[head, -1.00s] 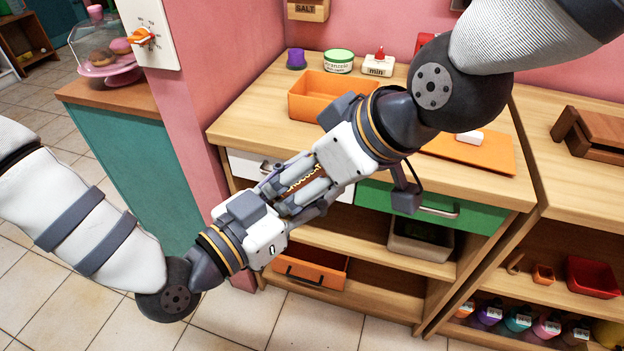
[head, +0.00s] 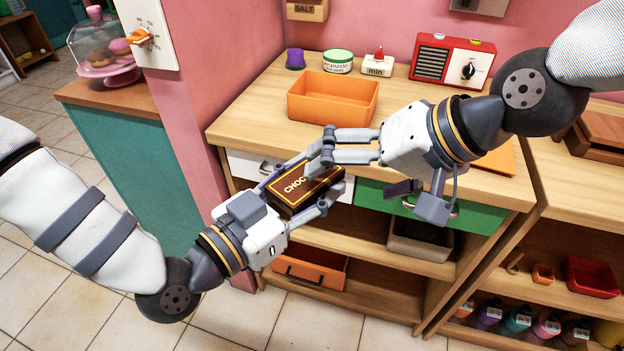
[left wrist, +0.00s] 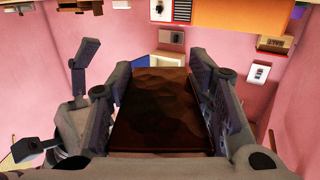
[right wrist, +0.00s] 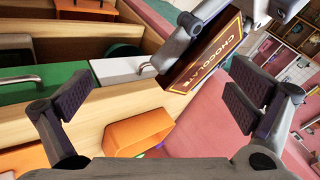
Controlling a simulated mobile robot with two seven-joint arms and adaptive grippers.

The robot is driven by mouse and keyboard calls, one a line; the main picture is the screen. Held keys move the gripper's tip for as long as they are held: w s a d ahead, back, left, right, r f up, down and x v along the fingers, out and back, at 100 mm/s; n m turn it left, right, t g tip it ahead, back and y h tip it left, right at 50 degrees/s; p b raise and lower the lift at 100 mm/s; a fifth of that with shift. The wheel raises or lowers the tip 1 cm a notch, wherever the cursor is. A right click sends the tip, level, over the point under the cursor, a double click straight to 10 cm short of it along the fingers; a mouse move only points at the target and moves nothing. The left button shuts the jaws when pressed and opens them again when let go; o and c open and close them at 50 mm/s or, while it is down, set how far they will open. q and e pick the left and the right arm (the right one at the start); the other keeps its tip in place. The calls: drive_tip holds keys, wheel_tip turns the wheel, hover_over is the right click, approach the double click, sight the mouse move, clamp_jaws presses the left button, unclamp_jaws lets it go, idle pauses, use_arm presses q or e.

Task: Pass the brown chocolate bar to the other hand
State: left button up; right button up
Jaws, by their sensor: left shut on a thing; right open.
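The brown chocolate bar (head: 303,187) has gold lettering and a gold border. My left gripper (head: 305,190) is shut on it and holds it in front of the counter. In the left wrist view the bar (left wrist: 165,108) lies between both fingers. My right gripper (head: 327,150) is open, at the bar's upper right in the head view. In the right wrist view the bar (right wrist: 208,55) is beyond the right fingers, toward the top, and not between their pads. Part of the bar is hidden by the fingers in the head view.
An orange bin (head: 333,97) stands on the wooden counter (head: 245,117) behind the grippers. A red radio (head: 452,61), a timer (head: 378,65) and a jar (head: 338,61) stand at the back. A green drawer front (head: 470,212) and open shelves lie below.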

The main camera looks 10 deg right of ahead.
drive_tip(key=s+d+f+g+h, duration=0.3)
drive_tip(key=s+d+f, duration=0.2)
drive_tip(key=s+f, duration=0.7)
drive_tip(key=s+d+f+n+g+h, duration=0.1)
drive_tip(key=s+d+f+g+h, duration=0.2)
drive_tip(key=s+f, duration=1)
wheel_tip(320, 180, down, 5)
drive_tip(key=shift+s+d+r+n+g, duration=0.2)
drive_tip(key=shift+d+n+g, duration=0.15)
drive_tip(key=shift+d, duration=0.9)
